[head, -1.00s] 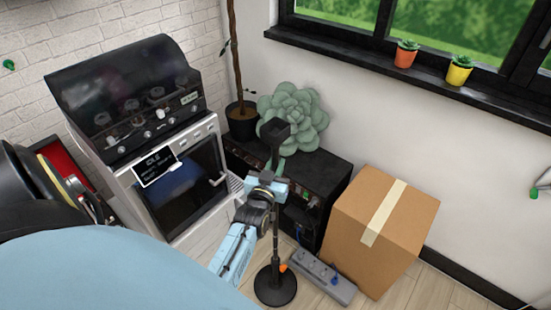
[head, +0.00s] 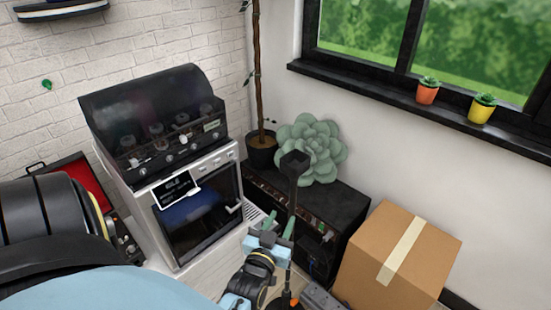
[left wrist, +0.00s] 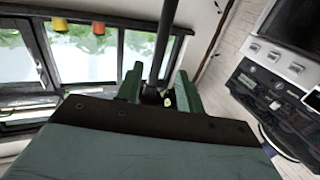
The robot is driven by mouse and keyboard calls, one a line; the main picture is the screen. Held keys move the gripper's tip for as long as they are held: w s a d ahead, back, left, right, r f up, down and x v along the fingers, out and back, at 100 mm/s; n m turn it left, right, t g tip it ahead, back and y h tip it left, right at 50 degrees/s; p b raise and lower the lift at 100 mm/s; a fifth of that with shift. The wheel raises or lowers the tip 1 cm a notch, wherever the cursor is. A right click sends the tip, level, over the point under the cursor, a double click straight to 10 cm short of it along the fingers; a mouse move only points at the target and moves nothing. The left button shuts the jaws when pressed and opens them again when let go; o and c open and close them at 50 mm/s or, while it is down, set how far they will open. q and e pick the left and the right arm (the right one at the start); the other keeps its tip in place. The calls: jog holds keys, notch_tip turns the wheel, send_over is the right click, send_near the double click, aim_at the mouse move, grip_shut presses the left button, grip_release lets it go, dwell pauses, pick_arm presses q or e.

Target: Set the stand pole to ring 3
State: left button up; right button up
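The black stand rises from the floor, with a square dark head (head: 294,164) on top of a thin pole (head: 291,205). An orange knob (head: 293,301) shows low on it; its base is mostly cut off by the frame. My left gripper (head: 277,224) is at the pole below the head, green fingers apart. In the left wrist view the pole (left wrist: 163,45) runs up between the two separated fingers (left wrist: 159,92), with gaps beside it. I cannot make out any ring marks on the pole. My right gripper is not in view.
A low black cabinet (head: 335,205) with a succulent (head: 312,150) stands behind the stand. A cardboard box (head: 385,255) and a power strip (head: 318,297) are to the right. A machine (head: 200,205) with a glass door stands left. A windowsill runs above.

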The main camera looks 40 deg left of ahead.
pick_arm(q)
jog(key=shift+v, duration=1.75)
